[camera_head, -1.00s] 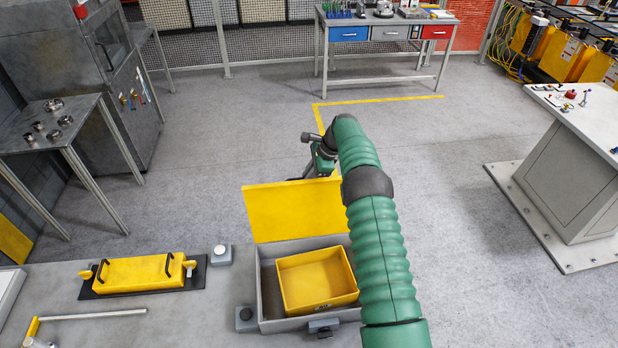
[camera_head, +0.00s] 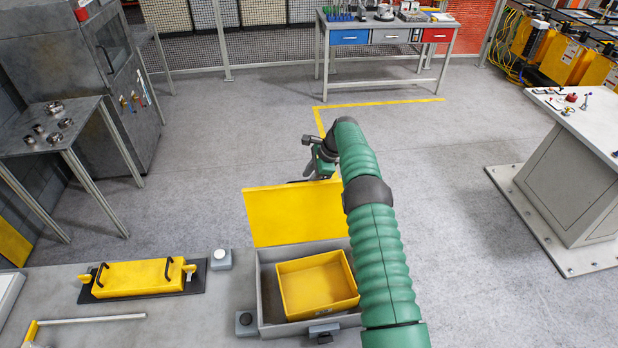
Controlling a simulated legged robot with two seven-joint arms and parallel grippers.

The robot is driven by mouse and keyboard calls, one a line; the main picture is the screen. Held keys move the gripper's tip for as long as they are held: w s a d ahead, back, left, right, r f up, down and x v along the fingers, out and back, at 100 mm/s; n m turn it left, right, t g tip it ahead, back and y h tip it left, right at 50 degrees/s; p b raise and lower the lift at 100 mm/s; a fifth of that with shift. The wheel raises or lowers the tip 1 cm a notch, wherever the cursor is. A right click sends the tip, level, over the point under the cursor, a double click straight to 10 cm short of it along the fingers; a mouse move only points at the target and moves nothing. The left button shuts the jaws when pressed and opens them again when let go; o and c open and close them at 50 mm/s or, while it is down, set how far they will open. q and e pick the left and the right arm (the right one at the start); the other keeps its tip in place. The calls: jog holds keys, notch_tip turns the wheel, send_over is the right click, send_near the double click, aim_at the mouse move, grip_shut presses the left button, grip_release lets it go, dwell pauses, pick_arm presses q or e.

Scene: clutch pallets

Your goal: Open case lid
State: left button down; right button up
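The case (camera_head: 268,299) is a grey box at the front edge of the view, with a yellow bin (camera_head: 318,286) inside it. Its yellow lid (camera_head: 291,216) stands raised at the back, so the case is open. My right arm comes in from the lower right and passes over the case's right side, hiding part of it. My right gripper (camera_head: 311,176) is behind the lid's upper right corner; its fingers are mostly hidden, and I cannot tell whether it touches the lid. My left gripper is out of view.
On the same bench, a yellow handled block (camera_head: 139,278) sits on a dark mat, beside a grey button box (camera_head: 221,259) and a metal bar (camera_head: 92,317). A side table (camera_head: 62,140) with metal parts stands left. A white pedestal (camera_head: 575,170) stands right. Open floor lies beyond the bench.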

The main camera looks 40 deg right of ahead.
jog(key=shift+d+r, duration=0.1)
jog(key=shift+d, duration=0.05)
jog(key=b+v, duration=0.3)
jog(key=v, duration=1.3)
jog(key=shift+r, duration=0.2)
jog(key=shift+w+d, duration=0.1)
jog(key=shift+d, duration=0.05)
